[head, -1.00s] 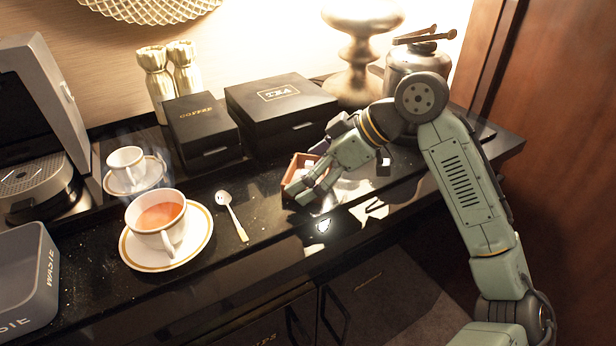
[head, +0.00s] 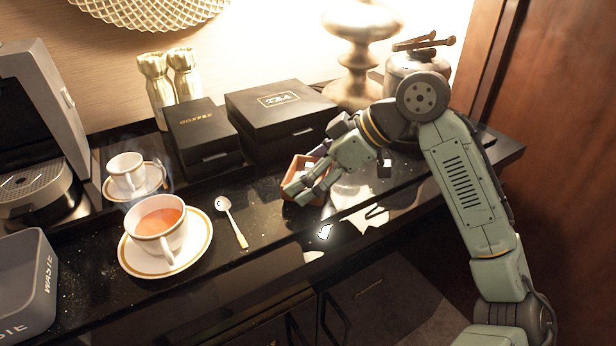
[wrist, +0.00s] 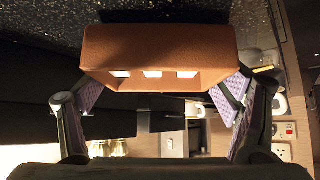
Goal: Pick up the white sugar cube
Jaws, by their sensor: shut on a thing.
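A small terracotta-brown box (head: 298,164) sits on the black counter in the head view, partly covered by my gripper (head: 306,190). White sugar cubes show inside it; in the wrist view three white patches (wrist: 153,74) show in a row within the brown box (wrist: 160,45). I cannot tell which one is the task's cube. In the wrist view my gripper's fingers (wrist: 160,92) are wide apart, one at each side of the box, with their pads against its sides. No single cube shows between the fingertips.
A black tea box (head: 280,105) and coffee box (head: 203,140) stand behind. A spoon (head: 232,222), a cup of tea (head: 158,222) and a smaller cup (head: 127,172) are left. A grey waste bin (head: 25,285) is at far left. A metal pot (head: 415,65) stands behind my arm.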

